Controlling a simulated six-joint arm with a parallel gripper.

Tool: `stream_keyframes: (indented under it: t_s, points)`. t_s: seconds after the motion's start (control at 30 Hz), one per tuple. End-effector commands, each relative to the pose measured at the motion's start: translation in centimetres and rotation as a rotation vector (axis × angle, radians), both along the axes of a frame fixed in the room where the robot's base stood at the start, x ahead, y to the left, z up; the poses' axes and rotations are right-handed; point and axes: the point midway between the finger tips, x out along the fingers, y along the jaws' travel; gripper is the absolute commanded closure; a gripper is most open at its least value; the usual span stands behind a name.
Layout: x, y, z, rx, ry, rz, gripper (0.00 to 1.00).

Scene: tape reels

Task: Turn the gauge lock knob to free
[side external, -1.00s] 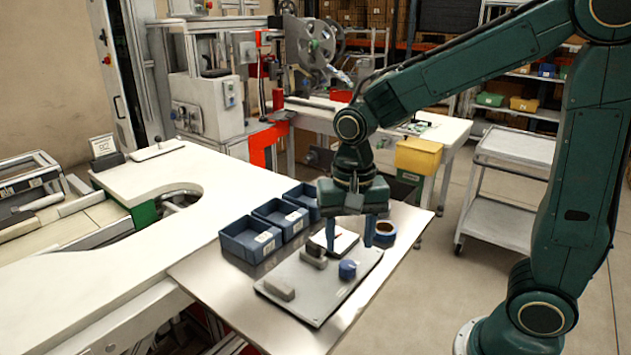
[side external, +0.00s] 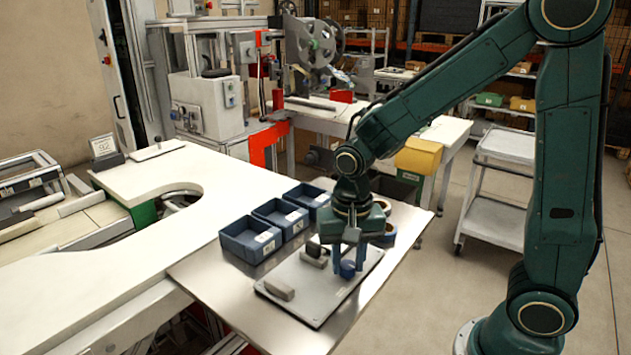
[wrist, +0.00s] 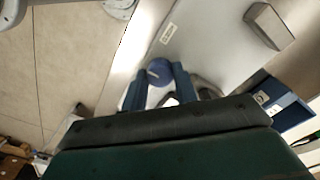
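The blue round lock knob (side external: 347,270) stands on a light grey plate (side external: 318,297) on the metal table. In the wrist view the knob (wrist: 159,70) shows a small pale mark on its top, toward its left side. My gripper (side external: 349,270) points down over the plate, with its two blue fingers apart on either side of the knob. In the wrist view my gripper's fingertips (wrist: 159,76) flank the knob, and I see a gap beside it. I cannot tell any contact.
A grey block (side external: 279,288) lies at the plate's near left, and a darker fitting (side external: 315,252) stands left of my fingers. Several blue bins (side external: 248,241) line the table behind. Tape reels (side external: 388,236) sit at the right. The front of the table is bare.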

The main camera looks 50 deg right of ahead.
Motion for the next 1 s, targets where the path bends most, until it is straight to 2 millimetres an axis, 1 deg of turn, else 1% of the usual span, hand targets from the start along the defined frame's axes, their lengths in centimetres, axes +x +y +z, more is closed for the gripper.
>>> stream_keyframes:
  t_s: [0.03,0.07,0.1,0.37,0.57,0.77,1.0]
  points:
    - [0.00,-0.01,0.02,0.000,0.000,0.000,0.87]
    - [0.00,-0.01,0.02,0.000,0.000,0.000,0.92]
    - [0.00,-0.01,0.03,0.000,0.000,0.000,0.94]
    - [0.01,-0.02,0.04,0.000,0.000,0.017,0.94]
    - [0.02,-0.04,0.04,-0.001,-0.001,0.077,0.94]
    - [0.04,-0.04,0.03,-0.001,-0.001,0.197,0.94]
    - [0.06,-0.05,0.03,-0.001,-0.001,0.403,0.94]
